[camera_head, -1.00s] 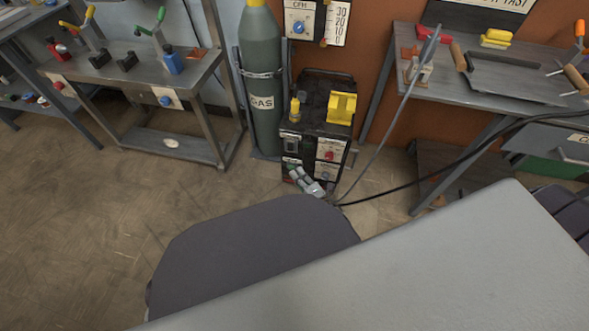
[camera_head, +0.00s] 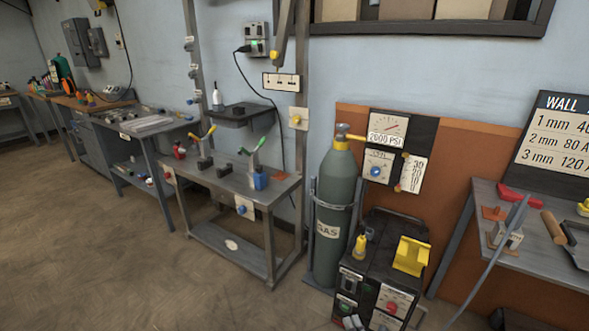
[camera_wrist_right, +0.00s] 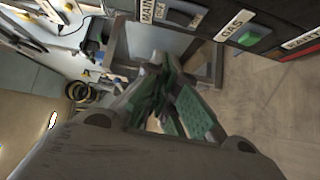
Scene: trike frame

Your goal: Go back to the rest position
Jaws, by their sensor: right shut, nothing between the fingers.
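My right gripper (camera_head: 352,322) shows only as grey fingertips at the bottom edge of the head view, in front of the black welding machine (camera_head: 378,262). In the right wrist view the right gripper (camera_wrist_right: 165,85) has its green-padded fingers together, with nothing between them. The machine's panel (camera_wrist_right: 262,25), with GAS and MAIN labels and a green button (camera_wrist_right: 254,36), is at the top right of that view, apart from the fingers. My left gripper is not in view. No trike frame shows.
A green gas cylinder (camera_head: 335,210) stands behind the machine. A metal bench (camera_head: 232,180) with clamps is left of it. Another workbench (camera_head: 570,265) with tools is at the right. A grey cable (camera_head: 492,265) hangs before it. The floor (camera_head: 120,260) at the left is clear.

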